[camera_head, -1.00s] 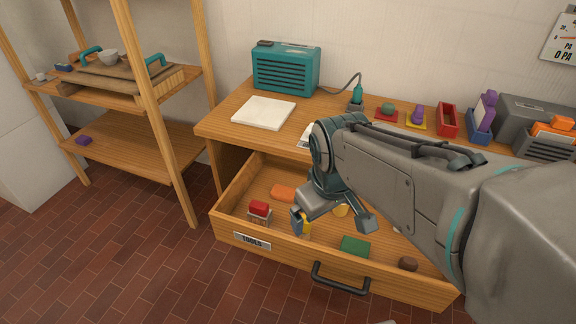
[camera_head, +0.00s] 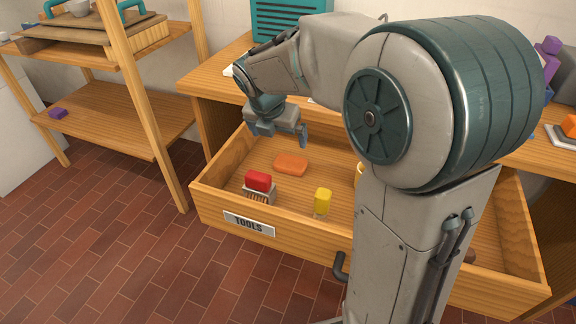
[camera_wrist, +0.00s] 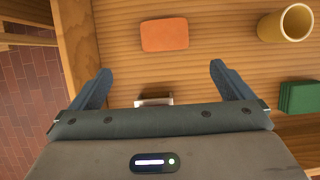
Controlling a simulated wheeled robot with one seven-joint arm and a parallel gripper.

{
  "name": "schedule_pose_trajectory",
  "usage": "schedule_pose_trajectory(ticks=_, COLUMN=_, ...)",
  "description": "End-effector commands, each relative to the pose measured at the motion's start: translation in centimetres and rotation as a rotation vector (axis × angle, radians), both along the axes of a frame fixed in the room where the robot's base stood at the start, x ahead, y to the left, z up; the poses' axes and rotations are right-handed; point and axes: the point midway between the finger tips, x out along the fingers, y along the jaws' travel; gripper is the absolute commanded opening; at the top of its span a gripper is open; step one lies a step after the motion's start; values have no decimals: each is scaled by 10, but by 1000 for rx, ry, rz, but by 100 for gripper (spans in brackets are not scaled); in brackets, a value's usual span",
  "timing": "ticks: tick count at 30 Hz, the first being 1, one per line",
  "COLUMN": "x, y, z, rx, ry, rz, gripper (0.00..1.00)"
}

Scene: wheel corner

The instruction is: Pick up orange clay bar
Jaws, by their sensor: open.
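The orange clay bar (camera_head: 291,164) lies flat on the floor of the open wooden drawer (camera_head: 296,243), toward its left end. In the wrist view the bar (camera_wrist: 165,34) is at the upper middle, beyond the fingertips and between their lines.
A red-topped brush (camera_head: 258,183) and a yellow item (camera_head: 323,202) stand nearer the drawer front. A yellow cup (camera_wrist: 290,22) and a green block (camera_wrist: 300,97) lie right in the wrist view. The drawer's left wall (camera_wrist: 78,35) is close. My arm hides the drawer's right part.

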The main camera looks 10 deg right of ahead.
Motion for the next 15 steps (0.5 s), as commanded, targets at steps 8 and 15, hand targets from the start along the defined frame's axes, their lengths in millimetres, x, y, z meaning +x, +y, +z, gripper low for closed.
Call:
schedule_pose_trajectory(ticks=8, x=16, y=-18, z=-47, rx=-9, ry=7, rz=5, gripper=100)
schedule_pose_trajectory(ticks=15, x=27, y=-25, z=-78, rx=-9, ry=5, rz=6, gripper=100)
